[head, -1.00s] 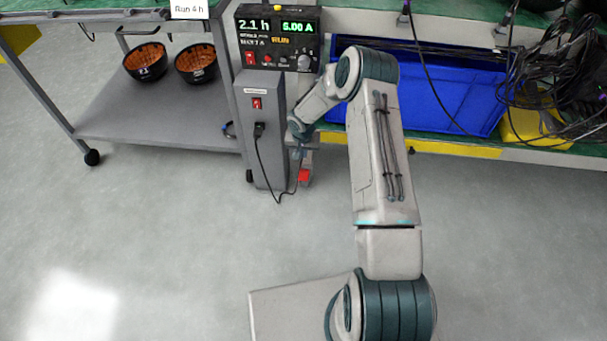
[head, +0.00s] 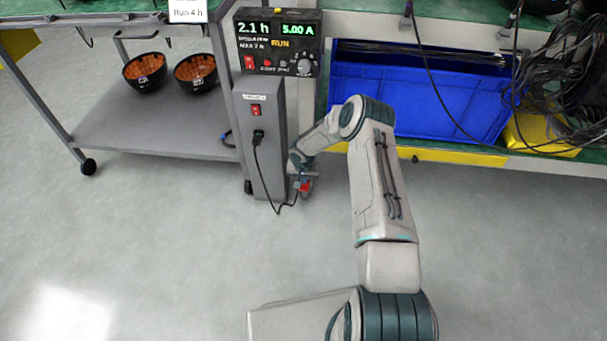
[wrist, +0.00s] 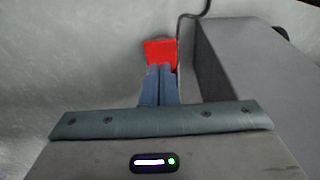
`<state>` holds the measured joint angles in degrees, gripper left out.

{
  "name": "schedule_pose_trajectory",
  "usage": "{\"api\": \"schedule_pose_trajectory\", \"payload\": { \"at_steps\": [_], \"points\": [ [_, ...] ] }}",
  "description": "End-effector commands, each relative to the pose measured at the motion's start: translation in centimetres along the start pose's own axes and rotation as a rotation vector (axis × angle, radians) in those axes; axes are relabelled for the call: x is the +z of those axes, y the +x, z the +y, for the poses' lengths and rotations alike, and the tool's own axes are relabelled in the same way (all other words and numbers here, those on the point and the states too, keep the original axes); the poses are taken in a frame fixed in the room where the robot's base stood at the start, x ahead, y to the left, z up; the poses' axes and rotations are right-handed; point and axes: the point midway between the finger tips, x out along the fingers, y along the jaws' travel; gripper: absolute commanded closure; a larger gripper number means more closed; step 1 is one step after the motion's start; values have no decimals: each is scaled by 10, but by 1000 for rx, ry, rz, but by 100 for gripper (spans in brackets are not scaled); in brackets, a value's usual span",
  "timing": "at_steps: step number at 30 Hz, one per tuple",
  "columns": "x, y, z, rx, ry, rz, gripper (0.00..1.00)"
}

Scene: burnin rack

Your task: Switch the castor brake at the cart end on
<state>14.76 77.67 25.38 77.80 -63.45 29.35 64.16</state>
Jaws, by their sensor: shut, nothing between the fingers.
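The castor brake is a small red pedal (wrist: 160,52) low by the floor at the cart end. In the wrist view it lies just beyond the tips of my gripper (wrist: 159,70), whose two blue-grey fingers are together and empty. The fingertips overlap the pedal's near edge; I cannot tell whether they touch it. In the head view the red pedal (head: 304,186) shows beside the foot of the grey power column, partly hidden by my gripper (head: 301,181). The castor wheel under the pedal is hidden.
The grey column (head: 260,150) stands close left of my gripper, with a black cable (head: 270,190) hanging to the floor. The cart's lower shelf (head: 150,130) holds two bowls. A blue bin (head: 425,105) sits on the right. The front floor is clear.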

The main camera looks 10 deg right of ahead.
Motion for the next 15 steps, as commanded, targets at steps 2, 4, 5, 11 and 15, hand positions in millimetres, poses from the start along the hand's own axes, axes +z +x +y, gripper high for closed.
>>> {"api": "schedule_pose_trajectory", "payload": {
  "at_steps": [2, 4, 5, 11, 15],
  "points": [
    [4, 11, 0, 0, 1, 0, 100],
    [6, 15, 0, -1, 0, 0, 100],
    [7, 16, 0, -1, 0, 0, 100],
    [8, 18, 0, -1, 0, 1, 100],
    [8, 17, 0, -1, 0, 0, 100]
  ]
}}
